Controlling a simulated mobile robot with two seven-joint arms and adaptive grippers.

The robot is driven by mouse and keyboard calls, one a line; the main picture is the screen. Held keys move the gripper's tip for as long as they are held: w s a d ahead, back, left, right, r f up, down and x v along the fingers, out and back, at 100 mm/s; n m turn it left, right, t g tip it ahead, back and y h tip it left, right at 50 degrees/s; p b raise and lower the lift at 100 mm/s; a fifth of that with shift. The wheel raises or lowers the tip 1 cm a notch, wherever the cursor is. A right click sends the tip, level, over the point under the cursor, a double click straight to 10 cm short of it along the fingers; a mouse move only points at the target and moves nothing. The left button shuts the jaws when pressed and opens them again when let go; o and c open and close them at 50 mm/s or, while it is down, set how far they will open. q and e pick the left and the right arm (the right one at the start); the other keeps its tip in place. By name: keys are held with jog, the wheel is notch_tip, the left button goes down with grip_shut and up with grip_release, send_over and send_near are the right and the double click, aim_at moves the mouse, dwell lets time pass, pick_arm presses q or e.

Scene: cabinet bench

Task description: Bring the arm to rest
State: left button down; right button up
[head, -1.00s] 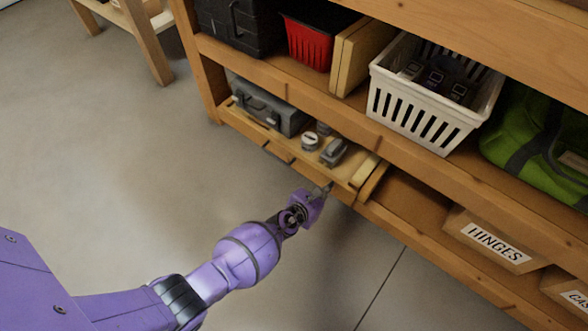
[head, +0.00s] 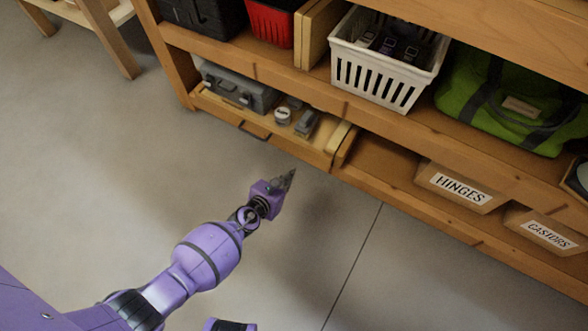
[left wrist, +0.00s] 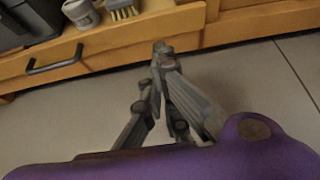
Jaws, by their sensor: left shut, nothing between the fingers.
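My left arm, purple, comes in from the lower left in the head view. My left gripper (head: 289,179) is shut and empty, held in front of the low wooden drawer and apart from it. In the left wrist view its grey fingers (left wrist: 162,50) meet at the tips, over the floor and in front of the drawer front. A purple piece of my own body shows at the bottom edge of the head view. My right gripper is not seen.
Bins labelled hinges (head: 461,190) and castors (head: 548,236) stand to the right. The floor (head: 120,170) is clear.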

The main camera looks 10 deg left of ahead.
pick_arm(q)
jog(key=v, duration=0.3)
jog(key=shift+s+p, duration=0.1)
jog(key=shift+p, duration=0.3)
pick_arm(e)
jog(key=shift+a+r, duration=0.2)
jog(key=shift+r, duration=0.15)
